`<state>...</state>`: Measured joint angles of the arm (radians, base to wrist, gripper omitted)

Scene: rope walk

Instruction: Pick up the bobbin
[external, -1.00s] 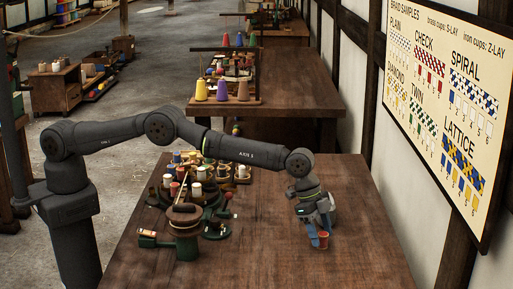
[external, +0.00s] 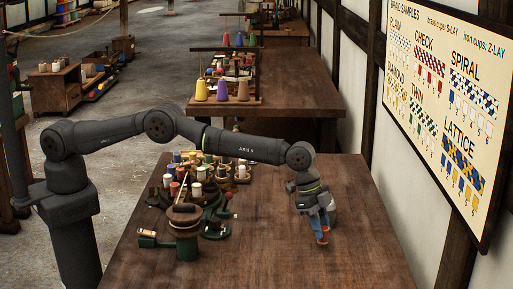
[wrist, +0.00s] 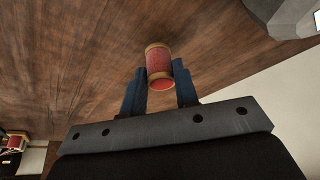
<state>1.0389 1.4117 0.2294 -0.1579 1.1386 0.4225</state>
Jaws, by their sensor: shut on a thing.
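A red bobbin (wrist: 159,62) with tan rims is between the two blue fingers of my gripper (wrist: 160,85) in the wrist view. The fingers touch it on both sides, so my gripper is shut on it. In the external view my gripper (external: 321,229) hangs over the right part of the wooden table, and the bobbin (external: 322,240) shows as a small red patch at the fingertips. The fingers hide part of the bobbin there. I cannot tell exactly how far it is above the table.
A braiding stand (external: 183,225) with several bobbins around it occupies the table's left side. Another bobbin (external: 147,233) lies at its left. The table (external: 270,262) is bare around my gripper. A sample board (external: 440,100) hangs on the right wall.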

